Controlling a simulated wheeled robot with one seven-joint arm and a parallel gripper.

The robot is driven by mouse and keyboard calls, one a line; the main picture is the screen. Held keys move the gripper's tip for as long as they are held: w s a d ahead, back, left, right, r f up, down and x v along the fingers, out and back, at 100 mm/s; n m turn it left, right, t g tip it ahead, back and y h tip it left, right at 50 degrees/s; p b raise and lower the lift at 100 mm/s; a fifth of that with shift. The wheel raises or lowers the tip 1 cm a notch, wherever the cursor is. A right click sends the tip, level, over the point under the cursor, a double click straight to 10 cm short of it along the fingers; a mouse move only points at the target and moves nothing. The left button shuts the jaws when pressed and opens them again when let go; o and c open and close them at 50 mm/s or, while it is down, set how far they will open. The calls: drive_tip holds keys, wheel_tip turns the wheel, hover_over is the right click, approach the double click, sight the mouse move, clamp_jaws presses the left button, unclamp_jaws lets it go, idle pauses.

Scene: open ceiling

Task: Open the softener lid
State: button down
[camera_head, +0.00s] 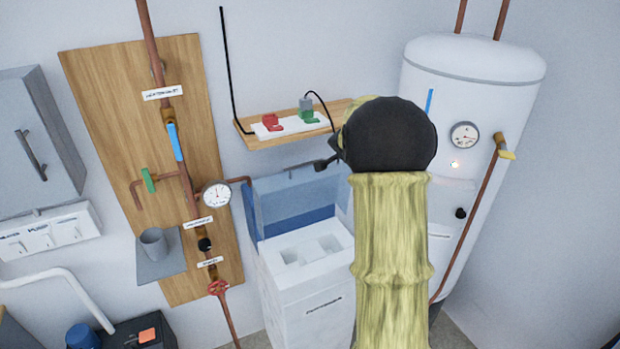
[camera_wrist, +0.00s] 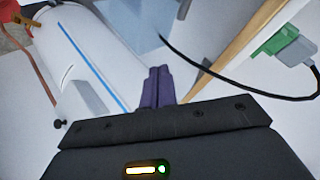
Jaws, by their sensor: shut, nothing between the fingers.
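The softener (camera_head: 310,285) is a white cabinet below the shelf, with square openings in its top. Its translucent blue lid (camera_head: 300,200) stands raised, tilted up at the back of the cabinet near the wall; my arm covers its right end. A pale blue patch at the top of the wrist view (camera_wrist: 130,25) may be part of the lid. My gripper (camera_wrist: 157,72) has its two purple fingers together, with nothing between them.
A wooden shelf (camera_head: 255,138) with a power strip, red and green plugs and a black cable is close behind my gripper. A white tank (camera_head: 470,100) with a gauge stands at the right. Pipes and valves on a wooden board (camera_head: 95,85) are at the left.

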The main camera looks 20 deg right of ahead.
wheel_tip(320, 180, down, 8)
drive_tip(key=s+n+t+b, duration=0.2)
drive_tip(key=n+t+b, duration=0.2)
drive_tip(key=n+t, duration=0.3)
drive_tip(key=s+a+f+n+t+y+b, duration=0.1)
drive_tip(key=s+a+n+t+y+b, duration=0.2)
drive_tip(key=s+a+n, duration=0.4)
drive_tip(key=s+a+t+y, duration=0.1)
drive_tip(key=y, duration=0.1)
drive_tip(key=shift+s+a+f+n+t+y, duration=0.15)
drive_tip(key=shift+a+f+n+t+y, duration=0.15)
drive_tip(key=shift+f+n+t, duration=0.1)
drive_tip(key=shift+r, duration=0.1)
